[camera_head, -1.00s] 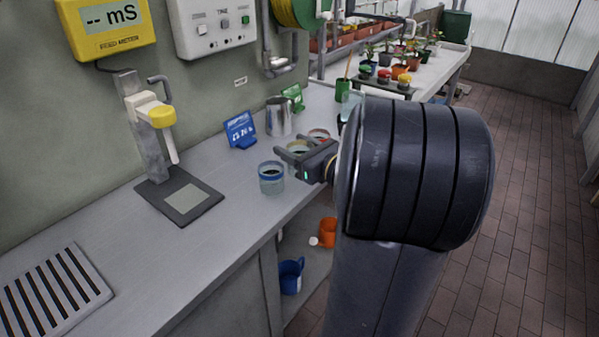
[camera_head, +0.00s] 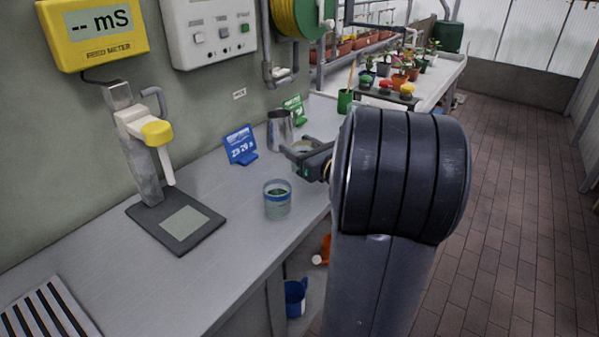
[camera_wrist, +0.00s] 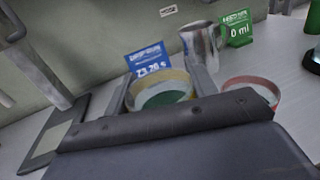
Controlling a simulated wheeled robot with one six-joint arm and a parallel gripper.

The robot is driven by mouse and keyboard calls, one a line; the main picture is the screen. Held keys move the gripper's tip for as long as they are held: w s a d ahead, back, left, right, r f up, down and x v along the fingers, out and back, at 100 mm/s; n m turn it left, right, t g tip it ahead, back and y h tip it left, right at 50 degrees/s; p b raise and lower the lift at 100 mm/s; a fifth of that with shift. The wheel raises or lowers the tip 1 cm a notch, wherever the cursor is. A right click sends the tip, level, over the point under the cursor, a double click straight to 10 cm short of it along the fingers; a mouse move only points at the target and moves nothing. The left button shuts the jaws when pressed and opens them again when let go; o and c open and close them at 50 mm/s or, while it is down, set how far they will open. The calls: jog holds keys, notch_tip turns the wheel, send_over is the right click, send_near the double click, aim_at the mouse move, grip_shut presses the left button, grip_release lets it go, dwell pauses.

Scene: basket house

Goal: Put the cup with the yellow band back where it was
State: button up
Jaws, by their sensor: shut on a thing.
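The cup with the yellow band (camera_wrist: 176,80) is between the two fingers of my gripper (camera_wrist: 160,88) in the wrist view, with dark green contents inside. My gripper is shut on it. In the head view my gripper (camera_head: 293,151) is beyond the blue-banded cup, and the yellow-banded cup (camera_head: 301,158) shows only partly behind the fingers. I cannot tell whether its base touches the bench. The blue-banded cup (camera_head: 277,201) stands on the bench nearer to me. A red-banded cup (camera_wrist: 251,84) stands right of my gripper in the wrist view.
A metal jug (camera_head: 280,130), a blue sign (camera_head: 240,145) and a green sign (camera_head: 294,109) stand behind, near the wall. A meter stand (camera_head: 176,222) is at left on the grey bench (camera_head: 190,290). The bench between stand and blue-banded cup is clear.

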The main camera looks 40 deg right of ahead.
jog(key=shift+f+b, duration=0.5)
jog(key=shift+f, duration=1.95)
jog(key=shift+f, duration=0.15)
jog(key=o, duration=1.1)
jog(key=shift+r, duration=0.25)
jog(key=s, duration=1.2)
jog(key=shift+d+f, duration=0.1)
jog(key=shift+d, duration=0.3)
